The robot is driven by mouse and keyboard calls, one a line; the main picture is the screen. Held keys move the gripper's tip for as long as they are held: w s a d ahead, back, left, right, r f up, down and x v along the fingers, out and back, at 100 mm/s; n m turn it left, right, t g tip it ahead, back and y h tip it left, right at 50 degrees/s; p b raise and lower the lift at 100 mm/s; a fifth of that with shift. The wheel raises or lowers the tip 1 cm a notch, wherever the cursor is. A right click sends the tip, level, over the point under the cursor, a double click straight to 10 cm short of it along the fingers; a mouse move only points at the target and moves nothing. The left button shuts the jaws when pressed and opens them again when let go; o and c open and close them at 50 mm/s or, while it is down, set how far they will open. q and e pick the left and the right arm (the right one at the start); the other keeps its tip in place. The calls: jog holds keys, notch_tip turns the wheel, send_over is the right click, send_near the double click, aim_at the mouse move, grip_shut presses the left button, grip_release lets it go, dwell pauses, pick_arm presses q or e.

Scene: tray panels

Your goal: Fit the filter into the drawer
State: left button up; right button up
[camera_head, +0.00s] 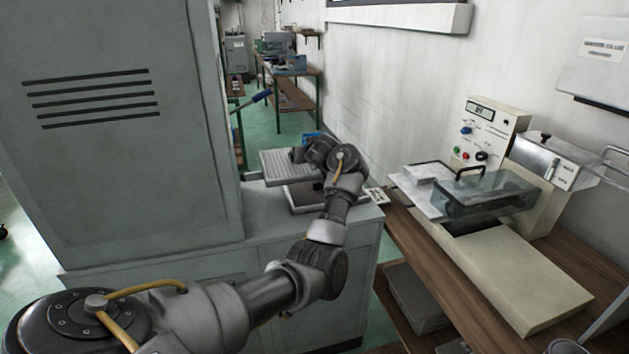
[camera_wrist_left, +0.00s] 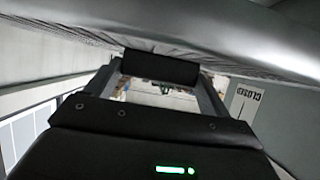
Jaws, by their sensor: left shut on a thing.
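The filter (camera_head: 287,165) is a light grey ribbed panel in the head view, held roughly flat above the cabinet top. My left gripper (camera_head: 313,154) is shut on its right side; the wrist and hand partly hide the grip. The drawer (camera_head: 301,197), a pale-rimmed tray with a dark inside, lies under the filter on the cabinet, partly hidden by the filter and my arm. In the left wrist view the filter (camera_wrist_left: 210,38) crosses the top as a blurred grey band against the dark finger pad (camera_wrist_left: 160,67). Whether filter and drawer touch is unclear. My right gripper is out of view.
A tall grey cabinet (camera_head: 110,120) stands close on the left. A small card (camera_head: 376,196) lies at the right edge of the counter. A wooden bench (camera_head: 560,255) with a beige machine (camera_head: 510,265) stands on the right. A blue-handled tool (camera_head: 262,96) shows behind.

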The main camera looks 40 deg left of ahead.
aim_at(313, 170)
pick_arm(q)
jog(key=d+f, duration=0.2)
jog(key=f, duration=0.2)
jog(key=shift+s+d+f, duration=0.1)
jog(key=shift+s+d, duration=0.3)
jog(key=shift+d+f, duration=0.1)
jog(key=shift+d, duration=0.05)
jog(key=f, duration=0.3)
jog(key=shift+s+d+f+p, duration=0.1)
jog(key=shift+s+d+p, duration=0.05)
jog(key=shift+d+p, duration=0.2)
jog(key=shift+a+f, duration=0.1)
jog(key=shift+f, duration=0.25)
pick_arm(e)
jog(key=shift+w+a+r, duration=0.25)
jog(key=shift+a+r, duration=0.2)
pick_arm(q)
jog(key=shift+f, duration=0.45)
jog(key=o, duration=1)
jog(key=shift+o, duration=0.2)
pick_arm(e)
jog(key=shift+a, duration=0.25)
